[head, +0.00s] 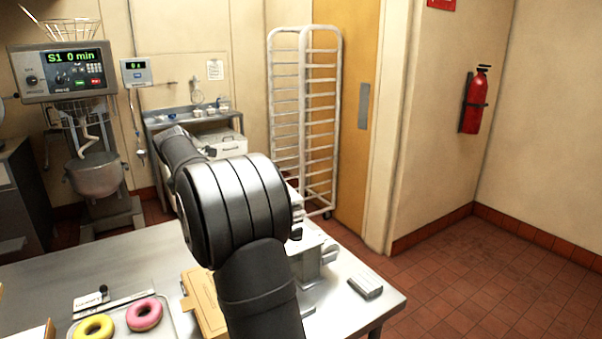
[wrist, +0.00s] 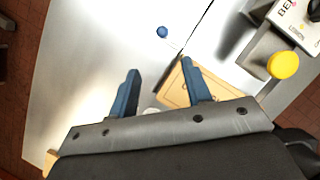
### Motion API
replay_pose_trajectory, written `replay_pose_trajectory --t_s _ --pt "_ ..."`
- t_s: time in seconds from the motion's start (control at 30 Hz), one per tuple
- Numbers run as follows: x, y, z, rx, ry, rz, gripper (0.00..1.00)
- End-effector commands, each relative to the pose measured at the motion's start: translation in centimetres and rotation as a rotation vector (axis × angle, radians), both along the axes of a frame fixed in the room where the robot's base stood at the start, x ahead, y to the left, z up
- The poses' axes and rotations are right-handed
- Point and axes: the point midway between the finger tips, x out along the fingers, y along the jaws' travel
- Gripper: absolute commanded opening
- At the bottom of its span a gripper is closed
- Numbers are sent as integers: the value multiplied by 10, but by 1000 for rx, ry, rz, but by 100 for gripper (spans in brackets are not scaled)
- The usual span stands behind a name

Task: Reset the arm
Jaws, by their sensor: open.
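My gripper (wrist: 162,92) shows in the wrist view with its two blue fingers apart and nothing between them. It hangs over the metal table (wrist: 85,65). In the head view, my dark arm rises in the middle of the picture, and the gripper itself is not visible there.
A tray with a yellow donut (head: 93,328) and a pink donut (head: 145,314) is at the table's front left. In the wrist view, a machine with a yellow knob (wrist: 283,65) stands at right. A rack (head: 304,120) stands behind.

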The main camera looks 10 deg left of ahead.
Motion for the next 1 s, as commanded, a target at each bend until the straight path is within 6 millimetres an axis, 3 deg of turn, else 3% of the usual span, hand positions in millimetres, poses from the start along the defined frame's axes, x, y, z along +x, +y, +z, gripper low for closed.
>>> replay_pose_trajectory --t_s 0.6,0.8,1.0 --pt "46 -1 -113 -4 4 -2 45" --pt "57 -1 -138 -3 3 -1 45" --pt "61 -1 -148 -2 2 -1 45"
